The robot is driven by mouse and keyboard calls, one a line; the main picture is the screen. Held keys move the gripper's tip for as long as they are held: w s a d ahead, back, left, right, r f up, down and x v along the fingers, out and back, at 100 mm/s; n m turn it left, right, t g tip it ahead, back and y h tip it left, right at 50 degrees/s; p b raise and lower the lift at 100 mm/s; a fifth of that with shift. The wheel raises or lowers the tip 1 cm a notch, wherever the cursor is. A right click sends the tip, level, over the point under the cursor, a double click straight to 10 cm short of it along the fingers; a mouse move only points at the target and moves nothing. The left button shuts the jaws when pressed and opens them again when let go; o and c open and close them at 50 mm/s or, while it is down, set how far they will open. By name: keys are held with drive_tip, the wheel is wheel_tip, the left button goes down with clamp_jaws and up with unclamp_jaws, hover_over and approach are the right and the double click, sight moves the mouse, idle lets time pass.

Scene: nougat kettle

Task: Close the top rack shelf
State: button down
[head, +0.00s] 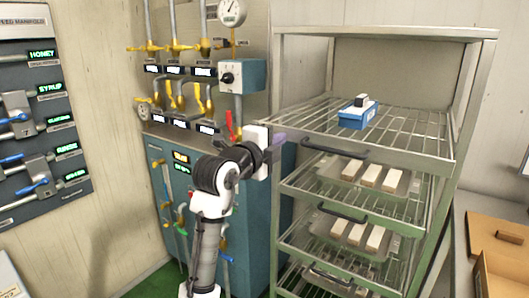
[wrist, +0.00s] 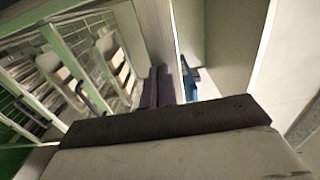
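The top rack shelf (head: 385,155) is a metal wire shelf with a flat front bar and a dark handle (head: 335,150). I cannot tell exactly how far it stands out of the rack. A blue box (head: 357,115) with a dark and white top lies on it. My gripper (head: 282,139), with purple fingers, is at the left end of the shelf's front bar, left of the handle. In the wrist view the fingers (wrist: 164,72) are side by side, shut with nothing seen between them. Whether they touch the bar is unclear.
Lower shelves with dark handles (head: 340,213) hold trays of pale blocks (head: 370,174). The rack's metal post (head: 462,85) rises at right. A teal cabinet with yellow-handled pipes (head: 180,170) stands behind my arm. A brown box (head: 497,238) sits on the counter at right.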

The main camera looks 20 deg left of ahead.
sight(306, 122)
drive_tip(key=x, duration=1.5)
drive_tip(key=shift+w+r, duration=0.1)
drive_tip(key=shift+r, duration=0.15)
drive_tip(key=shift+d+r, duration=0.1)
